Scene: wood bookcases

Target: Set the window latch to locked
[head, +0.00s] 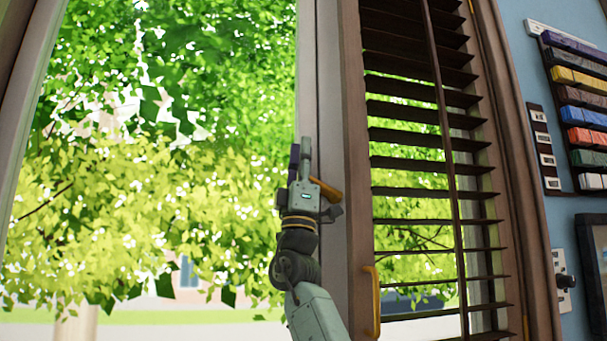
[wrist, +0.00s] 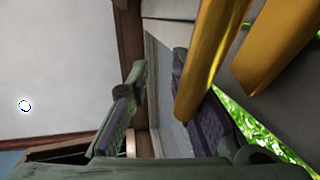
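A gold window latch handle (head: 328,190) shows at the right of my gripper (head: 300,154) in the head view, beside the white window frame; my gripper hides part of it. In the wrist view, the gold handle (wrist: 205,70) slants down from the top and its rounded end overlaps the right finger. My gripper (wrist: 163,105) is open there, with a clear gap between its purple-lined pads. I cannot tell whether the handle touches a finger. A second gold piece (wrist: 275,50) at the upper right of the wrist view seems to belong to the same latch.
A wooden louvered shutter (head: 420,110) stands right of the latch, with another gold handle (head: 374,300) low on its edge. The white window frame (head: 330,100) runs upright behind my gripper. A picture frame (head: 594,260) and colored items (head: 580,95) are on the blue wall.

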